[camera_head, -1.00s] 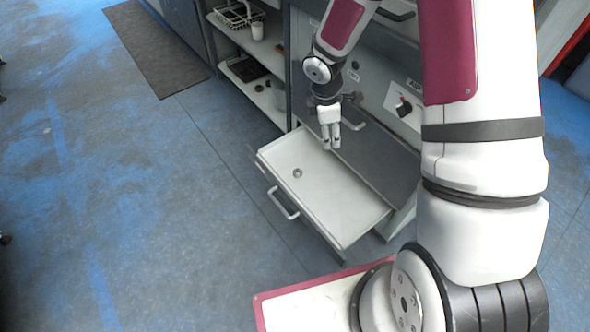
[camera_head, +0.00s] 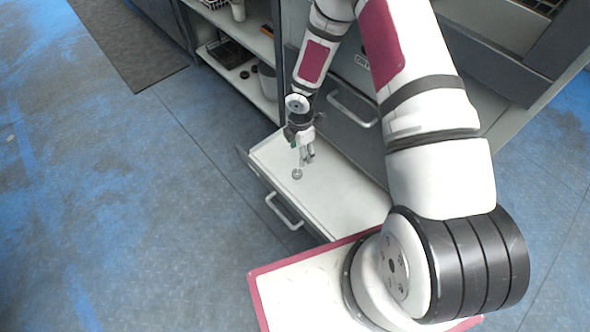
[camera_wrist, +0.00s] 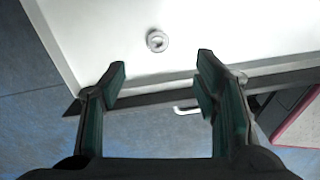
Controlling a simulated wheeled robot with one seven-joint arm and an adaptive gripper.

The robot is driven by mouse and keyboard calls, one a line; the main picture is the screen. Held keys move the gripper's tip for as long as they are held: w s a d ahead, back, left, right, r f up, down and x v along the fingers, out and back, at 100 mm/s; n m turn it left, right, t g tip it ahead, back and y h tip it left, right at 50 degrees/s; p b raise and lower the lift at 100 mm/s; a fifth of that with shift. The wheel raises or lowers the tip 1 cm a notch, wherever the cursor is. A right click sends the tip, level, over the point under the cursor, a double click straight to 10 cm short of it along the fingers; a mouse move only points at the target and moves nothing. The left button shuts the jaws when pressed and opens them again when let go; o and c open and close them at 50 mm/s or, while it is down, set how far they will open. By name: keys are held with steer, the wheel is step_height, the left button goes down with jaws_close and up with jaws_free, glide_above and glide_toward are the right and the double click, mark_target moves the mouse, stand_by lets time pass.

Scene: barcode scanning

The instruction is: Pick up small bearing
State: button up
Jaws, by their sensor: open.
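The small bearing (camera_head: 297,174) is a grey ring lying flat on the white floor of the pulled-out drawer (camera_head: 345,198). In the wrist view the bearing (camera_wrist: 157,40) sits beyond the fingertips, roughly midway between them across the picture. My gripper (camera_head: 307,156) is over the drawer, close to the bearing in the head view. In the wrist view my gripper (camera_wrist: 160,68) has its two fingers well apart with nothing between them. The exact height of the fingertips above the drawer floor is hard to tell.
The drawer's front with its handle (camera_head: 284,211) faces the open blue floor (camera_head: 130,220). A shelf unit (camera_head: 250,85) with several items stands at the back left. The cabinet face with another handle (camera_head: 352,108) rises behind the drawer. A dark mat (camera_head: 130,40) lies at upper left.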

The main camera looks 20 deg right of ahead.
steer(key=b, duration=0.2)
glide_above(297, 173)
steer(key=f, duration=0.7)
steer(key=shift+s+d+f, duration=0.1)
steer(key=shift+d+f, duration=0.1)
steer(key=shift+d, duration=0.1)
steer(key=shift+a+f+b, duration=0.15)
steer(key=shift+f+b, duration=0.65)
steer(key=shift+f, duration=0.55)
steer(key=shift+a+f+b, duration=0.15)
steer(key=shift+f+b, duration=0.6)
steer(key=shift+f, duration=0.55)
steer(key=shift+c, duration=0.2)
steer(key=c, duration=1.2)
